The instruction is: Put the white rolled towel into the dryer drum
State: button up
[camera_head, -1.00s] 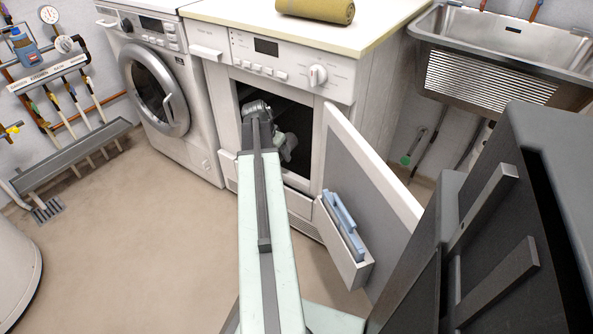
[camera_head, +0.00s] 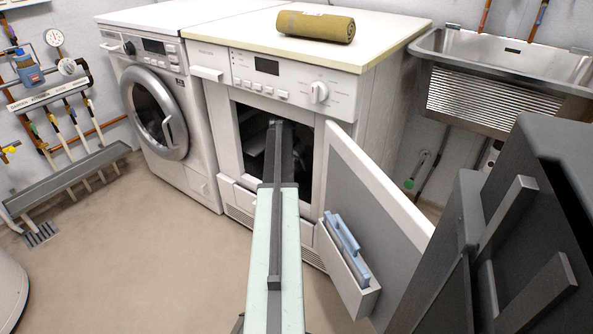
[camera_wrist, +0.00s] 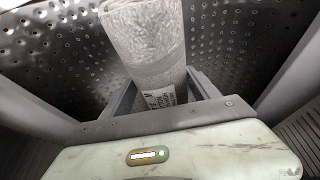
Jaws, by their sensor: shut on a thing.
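The white rolled towel (camera_wrist: 150,45) shows in the wrist view, upright in the picture, with a printed band near its lower end. My gripper (camera_wrist: 155,88) is shut on that lower end. Around the towel is the perforated metal wall of the dryer drum (camera_wrist: 235,45). In the head view my arm reaches through the open front of the dryer (camera_head: 262,140); the gripper and towel are hidden inside behind the arm. I cannot tell whether the towel touches the drum wall. The dryer door (camera_head: 375,195) stands open to the right.
An olive rolled towel (camera_head: 316,26) lies on the dryer's top (camera_head: 385,38). A washing machine (camera_head: 155,112) with a shut round door stands on the left. A metal sink (camera_head: 490,80) is at the right. The floor in front (camera_head: 130,250) is clear.

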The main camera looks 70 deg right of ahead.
jog(key=shift+d, duration=0.55)
notch_tip(320, 180, down, 4)
jog(key=b, duration=0.4)
jog(key=shift+r, duration=0.2)
jog(key=shift+f, duration=0.2)
jog(key=o, duration=1.7)
jog(key=shift+c, duration=0.2)
jog(key=shift+r, duration=0.15)
